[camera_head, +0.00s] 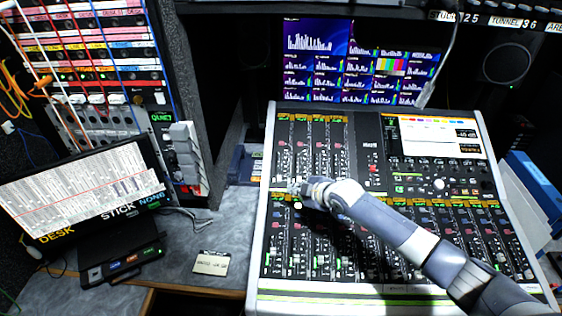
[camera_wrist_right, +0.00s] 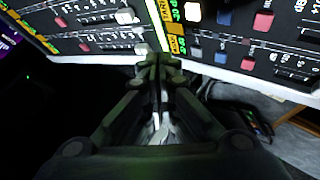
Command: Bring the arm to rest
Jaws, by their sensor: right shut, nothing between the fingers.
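My right arm (camera_head: 400,232) comes in from the lower right and reaches across the mixing console (camera_head: 360,296). My right gripper (camera_head: 297,192) is over the left part of the console, near a row of small displays and buttons. In the right wrist view its fingers (camera_wrist_right: 158,66) are together with nothing between them. The console's buttons and displays fill the top of that view, close to the fingertips. I cannot tell whether the fingertips touch the console. My left gripper is not in view.
A tilted screen (camera_head: 85,195) and a small black box (camera_head: 122,262) stand on the grey desk (camera_head: 190,232) at left, with a small label card (camera_head: 211,263). A patch rack (camera_head: 95,60) with cables rises behind. Monitors (camera_head: 355,65) and a speaker (camera_head: 508,62) are at the back.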

